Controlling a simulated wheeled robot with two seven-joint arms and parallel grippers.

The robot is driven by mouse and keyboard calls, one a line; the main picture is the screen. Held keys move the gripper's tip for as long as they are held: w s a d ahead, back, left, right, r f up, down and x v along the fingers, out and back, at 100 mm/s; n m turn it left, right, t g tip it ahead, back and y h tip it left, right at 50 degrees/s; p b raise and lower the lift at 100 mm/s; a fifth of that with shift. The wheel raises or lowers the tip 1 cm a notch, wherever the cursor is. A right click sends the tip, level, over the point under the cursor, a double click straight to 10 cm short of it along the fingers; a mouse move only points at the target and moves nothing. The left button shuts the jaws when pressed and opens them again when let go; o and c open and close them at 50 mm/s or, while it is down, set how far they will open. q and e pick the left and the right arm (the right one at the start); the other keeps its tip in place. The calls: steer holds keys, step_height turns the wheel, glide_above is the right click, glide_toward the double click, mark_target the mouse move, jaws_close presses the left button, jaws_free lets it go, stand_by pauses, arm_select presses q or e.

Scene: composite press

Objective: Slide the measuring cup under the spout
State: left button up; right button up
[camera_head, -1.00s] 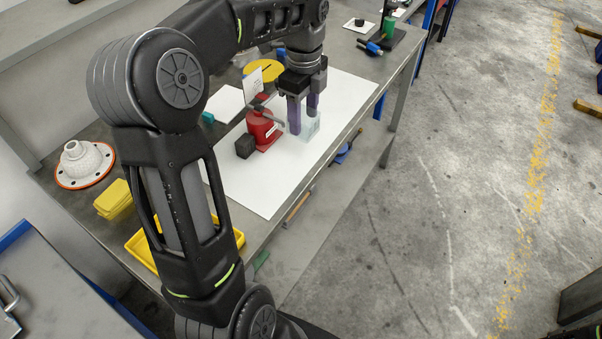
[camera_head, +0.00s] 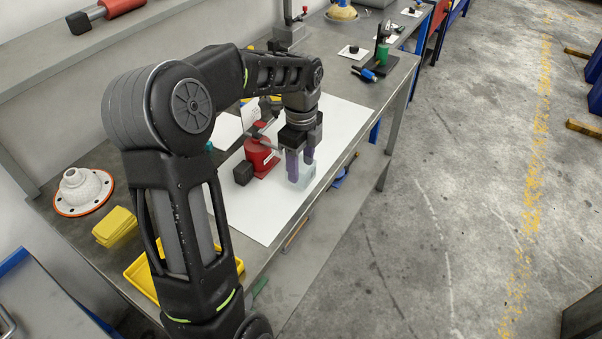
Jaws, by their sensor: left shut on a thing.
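The clear, pale blue measuring cup (camera_head: 303,182) stands on or just above the white sheet, near the sheet's right edge. My left gripper (camera_head: 300,170) comes down from above with its purple fingers shut on the cup, covering part of it. The red device (camera_head: 262,158) with a grey arm-like part on top stands to the left of the cup, with a gap between them. I cannot make out the spout clearly at this size. My right gripper is not in view.
The white sheet (camera_head: 255,217) is bare in front of the cup. A black block (camera_head: 243,173) sits at the red device's left. Yellow blocks (camera_head: 114,227), a yellow tray (camera_head: 140,275) and a whitish flanged cone (camera_head: 82,190) are on the bench's left part. The bench's front edge is close.

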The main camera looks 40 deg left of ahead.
mark_target(301, 171)
arm_select(q)
step_height(301, 171, down, 3)
steer(key=shift+f, duration=0.35)
steer(key=shift+f, duration=0.1)
steer(key=o, duration=1.4)
steer(key=shift+c, duration=0.2)
